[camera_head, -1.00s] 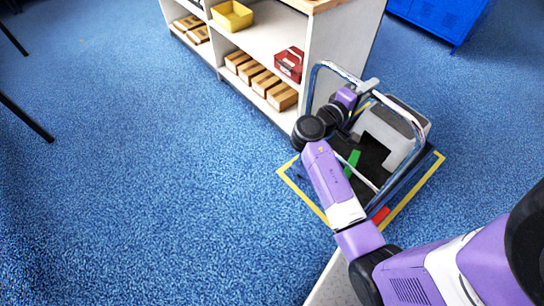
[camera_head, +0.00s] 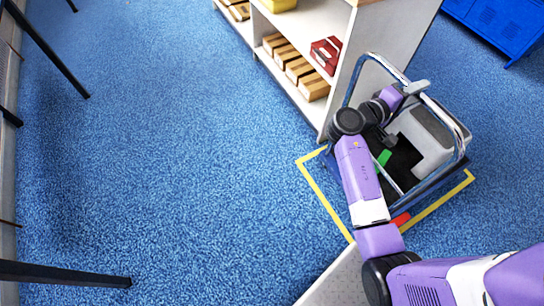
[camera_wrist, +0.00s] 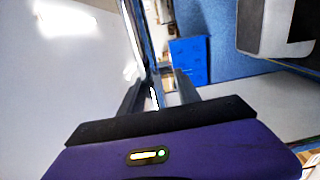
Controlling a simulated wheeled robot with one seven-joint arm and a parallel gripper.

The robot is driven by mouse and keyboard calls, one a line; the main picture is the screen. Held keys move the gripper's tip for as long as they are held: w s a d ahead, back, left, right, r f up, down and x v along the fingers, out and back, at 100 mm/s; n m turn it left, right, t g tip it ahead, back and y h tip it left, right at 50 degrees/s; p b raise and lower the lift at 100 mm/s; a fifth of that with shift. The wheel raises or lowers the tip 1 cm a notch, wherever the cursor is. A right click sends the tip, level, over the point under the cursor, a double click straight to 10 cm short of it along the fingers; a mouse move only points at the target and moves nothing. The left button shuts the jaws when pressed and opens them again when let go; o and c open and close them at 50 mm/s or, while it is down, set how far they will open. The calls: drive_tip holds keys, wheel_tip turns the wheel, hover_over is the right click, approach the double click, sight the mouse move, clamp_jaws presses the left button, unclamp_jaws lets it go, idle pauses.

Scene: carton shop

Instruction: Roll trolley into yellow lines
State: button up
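The trolley (camera_head: 432,182) stands on the floor at the right of the head view, with a chrome tube handle (camera_head: 455,122) and a dark deck. Yellow lines (camera_head: 322,200) on the floor frame its base. They show at the left, front and right corner; the far side is hidden behind the trolley and my arm. My gripper (camera_head: 412,89) is at the upper part of the handle. In the wrist view the handle tube (camera_wrist: 142,45) runs between my two dark fingers (camera_wrist: 158,90); whether both press on it is unclear.
A white shelf unit (camera_head: 340,65) stands close behind and left of the trolley, with cartons (camera_head: 300,70) and a red box (camera_head: 326,52). A blue cabinet (camera_head: 500,30) is at the back right. Dark table legs (camera_head: 65,275) are at the left. Blue carpet between is clear.

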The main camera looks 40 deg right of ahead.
drive_tip(key=shift+o, duration=0.4)
drive_tip(key=shift+w+r, duration=0.2)
drive_tip(key=shift+r, duration=0.1)
drive_tip(key=shift+w+a, duration=0.15)
drive_tip(key=shift+a, duration=0.1)
drive_tip(key=p+v, duration=0.1)
drive_tip(key=v, duration=1)
drive_tip(key=shift+a, duration=0.3)
drive_tip(key=shift+w, duration=0.1)
